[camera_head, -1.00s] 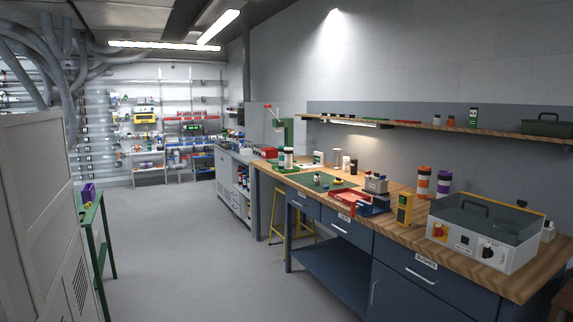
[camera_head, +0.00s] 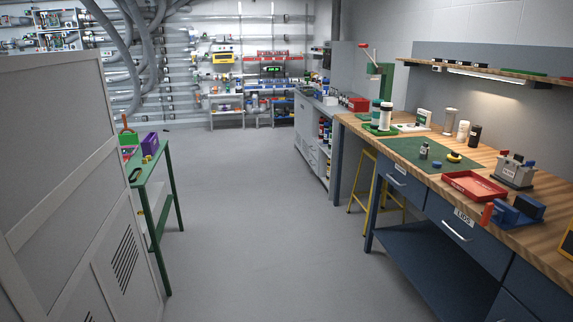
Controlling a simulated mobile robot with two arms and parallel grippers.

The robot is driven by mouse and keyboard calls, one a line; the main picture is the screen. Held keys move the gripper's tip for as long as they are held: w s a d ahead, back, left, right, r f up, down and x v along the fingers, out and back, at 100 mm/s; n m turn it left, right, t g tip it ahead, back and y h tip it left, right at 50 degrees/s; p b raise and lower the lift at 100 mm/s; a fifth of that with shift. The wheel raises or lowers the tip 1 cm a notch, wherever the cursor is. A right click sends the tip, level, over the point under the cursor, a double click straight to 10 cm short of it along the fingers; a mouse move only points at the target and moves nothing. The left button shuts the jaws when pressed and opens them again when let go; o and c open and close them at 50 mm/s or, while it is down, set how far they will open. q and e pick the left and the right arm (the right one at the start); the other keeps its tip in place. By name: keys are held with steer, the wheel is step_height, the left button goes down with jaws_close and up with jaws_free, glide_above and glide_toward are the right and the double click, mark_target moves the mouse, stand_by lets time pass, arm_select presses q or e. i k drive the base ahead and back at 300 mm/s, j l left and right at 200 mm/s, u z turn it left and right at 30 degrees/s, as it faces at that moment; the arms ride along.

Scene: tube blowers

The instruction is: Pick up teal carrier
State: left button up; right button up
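A carrier-like cylinder with a pale body and teal bands (camera_head: 386,115) stands upright at the far left part of the wooden workbench. It appears to stand on or beside a green base (camera_head: 376,130). A darker teal-topped cylinder (camera_head: 375,108) stands close to its left side; at this distance I cannot tell the two fully apart. Neither of my grippers is in view.
The workbench (camera_head: 546,238) runs along the right, with a red tray (camera_head: 474,187) and green mat (camera_head: 436,154). A yellow stool (camera_head: 372,192) is under it. A grey cabinet (camera_head: 62,190) and green table (camera_head: 149,165) stand left. The floor between is clear.

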mark_target(376, 103)
steer(key=i+j, duration=0.1)
steer(key=i, duration=1.6)
steer(key=i+j, duration=0.15)
steer(key=i, duration=0.7)
steer(key=l+z, duration=0.05)
